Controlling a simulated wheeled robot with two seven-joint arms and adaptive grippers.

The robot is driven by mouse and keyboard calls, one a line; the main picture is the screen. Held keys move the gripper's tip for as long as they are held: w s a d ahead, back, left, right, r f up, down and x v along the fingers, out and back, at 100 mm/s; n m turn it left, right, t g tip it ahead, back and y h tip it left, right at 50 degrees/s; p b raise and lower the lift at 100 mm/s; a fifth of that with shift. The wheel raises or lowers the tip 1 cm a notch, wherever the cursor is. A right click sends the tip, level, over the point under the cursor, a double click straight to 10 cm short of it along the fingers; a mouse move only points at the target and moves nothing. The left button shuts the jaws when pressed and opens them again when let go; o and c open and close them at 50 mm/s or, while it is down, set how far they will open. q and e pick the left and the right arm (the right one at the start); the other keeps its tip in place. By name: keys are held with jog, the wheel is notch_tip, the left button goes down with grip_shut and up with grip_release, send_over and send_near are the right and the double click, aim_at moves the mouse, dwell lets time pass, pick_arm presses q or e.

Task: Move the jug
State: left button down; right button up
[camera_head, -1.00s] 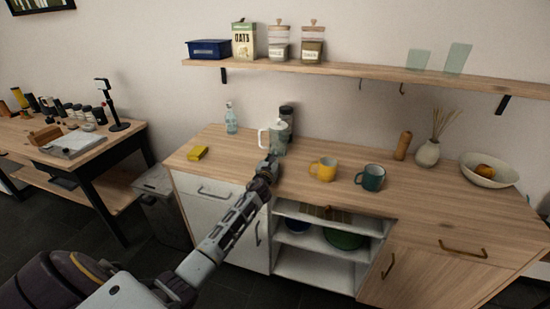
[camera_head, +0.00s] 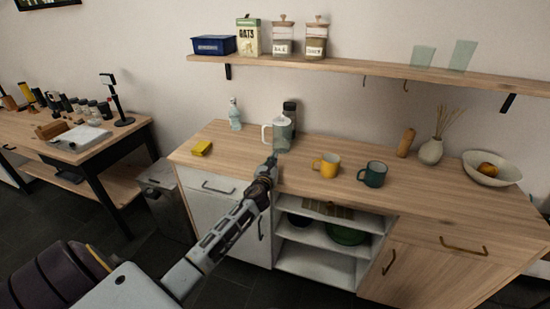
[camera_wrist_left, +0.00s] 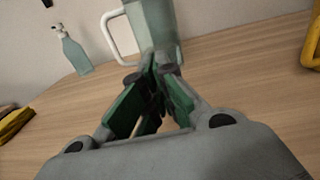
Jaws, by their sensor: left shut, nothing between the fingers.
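The jug (camera_head: 283,133) is pale grey-green with a white handle on its left side. It stands upright on the wooden counter (camera_head: 330,198), towards the back. My left gripper (camera_head: 273,161) is just in front of the jug and low, near the counter. In the left wrist view the jug (camera_wrist_left: 158,28) rises beyond the green-padded fingers (camera_wrist_left: 155,85), which are shut with nothing between them. The fingers overlap the jug's lower part, so I cannot tell whether they touch it. My right gripper is not in view.
A dark bottle (camera_head: 290,112) stands close behind the jug. A clear bottle (camera_head: 235,115) and yellow sponge (camera_head: 202,148) are to the left. A yellow mug (camera_head: 327,166) and teal mug (camera_head: 373,175) stand to the right. The shelf (camera_head: 350,71) hangs above. Counter front right is clear.

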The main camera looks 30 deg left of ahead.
pick_arm(q)
jog(key=shift+v, duration=1.8)
jog(key=shift+s+d, duration=0.2)
jog(key=shift+s, duration=0.35)
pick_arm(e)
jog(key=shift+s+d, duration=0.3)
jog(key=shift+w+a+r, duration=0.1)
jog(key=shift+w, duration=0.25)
